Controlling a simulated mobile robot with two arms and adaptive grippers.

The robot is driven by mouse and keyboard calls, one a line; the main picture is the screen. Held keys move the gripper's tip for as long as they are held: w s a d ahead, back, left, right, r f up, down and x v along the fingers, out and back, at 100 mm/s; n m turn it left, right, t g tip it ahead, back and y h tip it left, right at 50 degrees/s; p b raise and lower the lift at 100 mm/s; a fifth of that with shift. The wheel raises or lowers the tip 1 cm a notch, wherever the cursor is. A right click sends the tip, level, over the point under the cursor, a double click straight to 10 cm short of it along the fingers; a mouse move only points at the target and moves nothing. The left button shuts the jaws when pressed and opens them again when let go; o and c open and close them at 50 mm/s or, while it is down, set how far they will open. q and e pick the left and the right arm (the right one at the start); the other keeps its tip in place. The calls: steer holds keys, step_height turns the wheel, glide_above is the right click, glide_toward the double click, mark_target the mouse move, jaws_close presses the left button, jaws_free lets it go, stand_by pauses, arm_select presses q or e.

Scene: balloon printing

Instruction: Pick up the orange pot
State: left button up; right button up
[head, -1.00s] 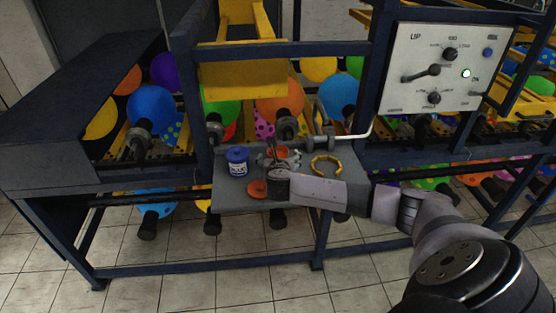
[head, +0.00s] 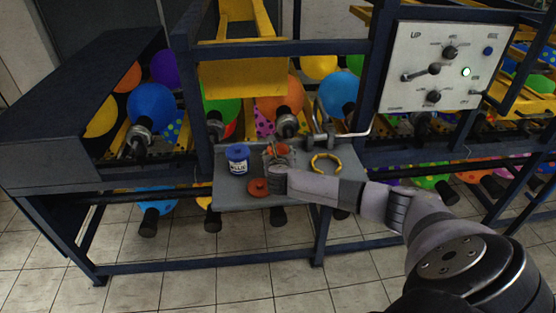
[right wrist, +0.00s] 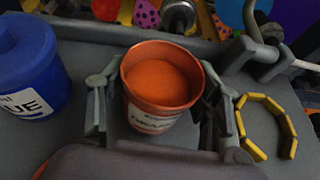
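The orange pot (right wrist: 160,85), open at the top, full of orange paint and with a white label, stands upright between the fingers of my right gripper (right wrist: 160,115) in the right wrist view. The fingers lie against both sides of the pot and look shut on it. In the head view the orange pot (head: 274,149) is partly hidden behind my right gripper (head: 277,160) over the grey shelf (head: 230,200). I cannot tell whether its base touches the shelf. My left gripper is not in view.
A blue pot (head: 237,159) stands left of the orange pot. An orange lid (head: 258,187) lies in front, and a yellow segmented ring (head: 326,163) lies to the right. A bent metal handle (head: 350,137) and balloons are behind the shelf.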

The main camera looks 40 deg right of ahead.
steer(key=c, duration=0.8)
